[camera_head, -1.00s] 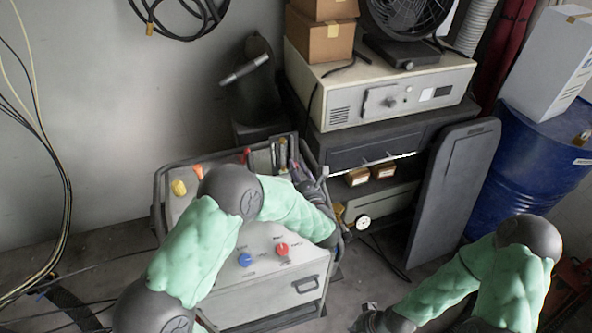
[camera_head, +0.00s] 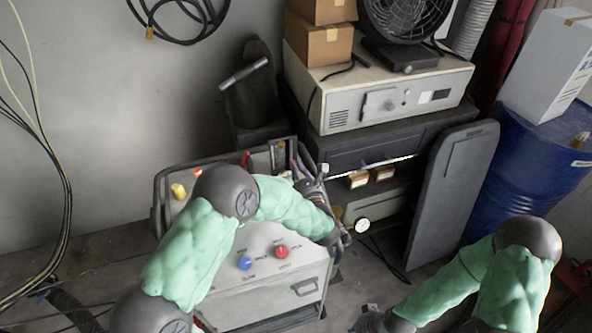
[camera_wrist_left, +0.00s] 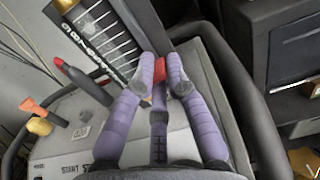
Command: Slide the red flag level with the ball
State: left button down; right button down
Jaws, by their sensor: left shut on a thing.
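My left gripper (camera_wrist_left: 160,78) is shut on the red flag (camera_wrist_left: 160,70), a small red piece between its purple fingertips in the left wrist view. The fingers hide part of it. The flag is beside the lower right end of a black scale panel (camera_wrist_left: 95,30) with white numbers and marks. I cannot make out the ball in either view. In the head view the left gripper (camera_head: 312,182) is at the right back corner of the grey console (camera_head: 262,290), and the flag cannot be made out. My right gripper (camera_head: 372,318) is low at the bottom, its opening unclear.
On the console are a red lever (camera_wrist_left: 78,76), an orange piece (camera_wrist_left: 34,106), a yellow knob (camera_wrist_left: 40,126), a blue knob (camera_head: 245,263) and a red knob (camera_head: 281,251). A dark tubular frame (camera_wrist_left: 245,95) runs close to the right of the left gripper.

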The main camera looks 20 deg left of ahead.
aim_at(291, 145)
pick_arm(q)
notch_tip(291, 145, up, 6)
jog(key=shift+a+r+p, duration=0.15)
jog(key=shift+r+p, duration=0.05)
jog(key=shift+p, duration=0.95)
jog(key=shift+f, duration=0.15)
jog(key=c, duration=1.5)
grip_release()
jog(key=shift+s, duration=0.1)
jog(key=shift+o, duration=0.3)
jog(key=shift+s+d, duration=0.15)
jog(key=shift+d, duration=0.05)
jog(key=v, duration=1.1)
jog(key=shift+s, duration=0.25)
jog(key=shift+d, duration=0.1)
